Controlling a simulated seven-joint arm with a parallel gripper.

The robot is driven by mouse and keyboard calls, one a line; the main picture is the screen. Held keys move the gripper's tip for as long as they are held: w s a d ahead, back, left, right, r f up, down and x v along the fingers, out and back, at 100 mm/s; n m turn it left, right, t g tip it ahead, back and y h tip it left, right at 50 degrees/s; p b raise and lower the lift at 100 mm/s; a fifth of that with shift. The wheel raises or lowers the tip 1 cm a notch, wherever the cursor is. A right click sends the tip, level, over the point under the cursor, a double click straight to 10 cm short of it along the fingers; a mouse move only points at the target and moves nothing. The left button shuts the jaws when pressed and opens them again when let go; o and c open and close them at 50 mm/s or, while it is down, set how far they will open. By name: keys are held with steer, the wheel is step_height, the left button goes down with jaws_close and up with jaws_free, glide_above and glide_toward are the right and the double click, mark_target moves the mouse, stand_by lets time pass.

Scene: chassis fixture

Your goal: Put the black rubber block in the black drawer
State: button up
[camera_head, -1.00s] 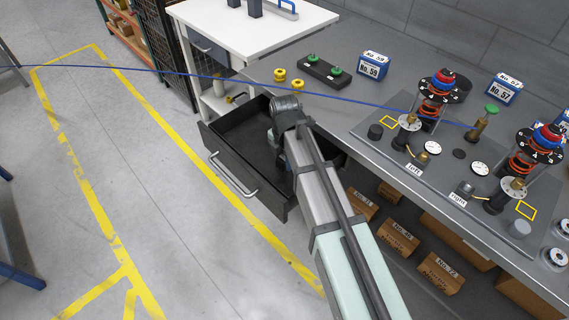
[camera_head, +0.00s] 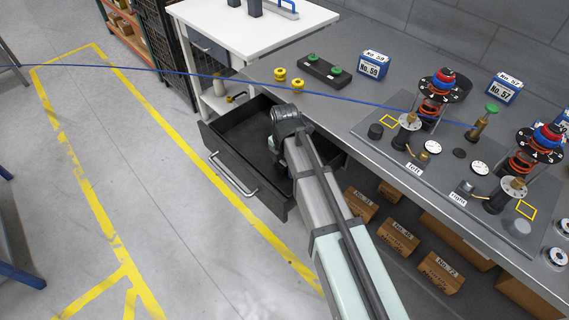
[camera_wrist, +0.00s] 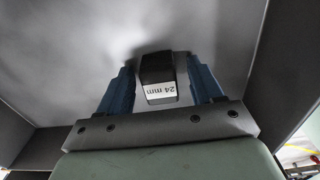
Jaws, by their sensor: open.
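The black drawer (camera_head: 232,167) is pulled out below the left end of the grey bench, its open top facing up. My gripper (camera_wrist: 158,64) is open, with its two blue fingers apart. In the head view my wrist reaches down into the drawer and hides the fingers. The black rubber block (camera_wrist: 156,68), with a white "24 mm" label, shows between the fingers in the wrist view, with a visible gap on the right side. Grey drawer floor lies behind it. Whether the block rests fully on that floor is hard to tell. The block is hidden in the head view.
Drawer walls (camera_wrist: 55,150) stand on both sides of my gripper. The bench (camera_head: 330,112) edge is close to the right of my arm. A white table (camera_head: 262,38) stands behind the drawer. A blue cable (camera_head: 130,69) crosses the picture above it. The drawer's left part is clear.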

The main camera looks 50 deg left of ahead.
step_height(320, 180, up, 12)
steer(key=shift+r, duration=0.15)
stand_by(0.7)
